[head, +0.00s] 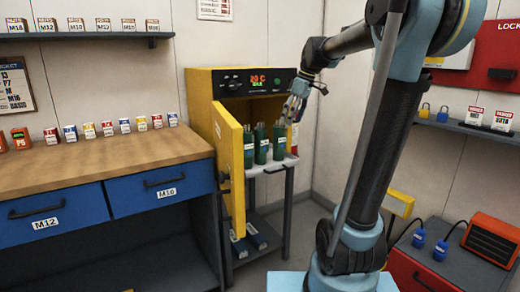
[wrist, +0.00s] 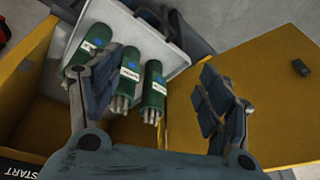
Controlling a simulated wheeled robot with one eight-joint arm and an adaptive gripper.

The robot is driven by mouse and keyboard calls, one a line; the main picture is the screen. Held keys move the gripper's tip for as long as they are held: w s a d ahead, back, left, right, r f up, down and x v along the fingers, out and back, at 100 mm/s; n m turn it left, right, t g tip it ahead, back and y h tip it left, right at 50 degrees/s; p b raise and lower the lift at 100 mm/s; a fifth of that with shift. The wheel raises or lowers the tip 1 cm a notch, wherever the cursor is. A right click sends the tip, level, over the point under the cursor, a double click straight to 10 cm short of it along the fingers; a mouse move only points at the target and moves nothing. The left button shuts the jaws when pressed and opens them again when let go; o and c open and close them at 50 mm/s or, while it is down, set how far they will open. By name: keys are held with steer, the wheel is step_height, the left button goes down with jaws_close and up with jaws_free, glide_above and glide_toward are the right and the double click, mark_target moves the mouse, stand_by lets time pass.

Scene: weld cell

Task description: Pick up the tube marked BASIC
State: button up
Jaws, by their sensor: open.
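Three green tubes stand in a row in the open yellow oven: a left one (head: 249,148), a middle one (head: 262,143) and a right one (head: 280,141). The wrist view shows them as a left tube (wrist: 91,45), a middle tube (wrist: 128,72) and a right tube (wrist: 154,88), with rods showing at their ends. Each has a white label, too small to read, so I cannot tell which says BASIC. My gripper (head: 293,108) is open and empty at the oven's front right, above the tubes. In the wrist view my gripper (wrist: 155,75) has its left finger partly covering the tubes.
The oven's yellow door (head: 230,165) stands open at the left, and it also fills the right of the wrist view (wrist: 265,85). The tubes stand on a pale shelf (wrist: 178,50). A wooden bench (head: 95,160) is left of the door. A red case (head: 425,272) is at right.

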steer(key=w+a+r+n+y, duration=0.1)
steer(key=w+a+r+n, duration=0.15)
steer(key=w, duration=0.35)
steer(key=w+a+r+n, duration=0.2)
steer(key=w+a, duration=0.1)
steer(key=w, duration=0.2)
glide_toward(262, 135)
steer(key=shift+g, duration=0.3)
steer(key=w+f, duration=0.1)
steer(key=w+a+f, duration=0.1)
steer(key=f, duration=0.1)
steer(key=w+a+f, duration=0.1)
steer(key=f, duration=0.1)
steer(key=shift+x, duration=2.7)
steer(key=shift+w+d, duration=0.15)
jaws_close()
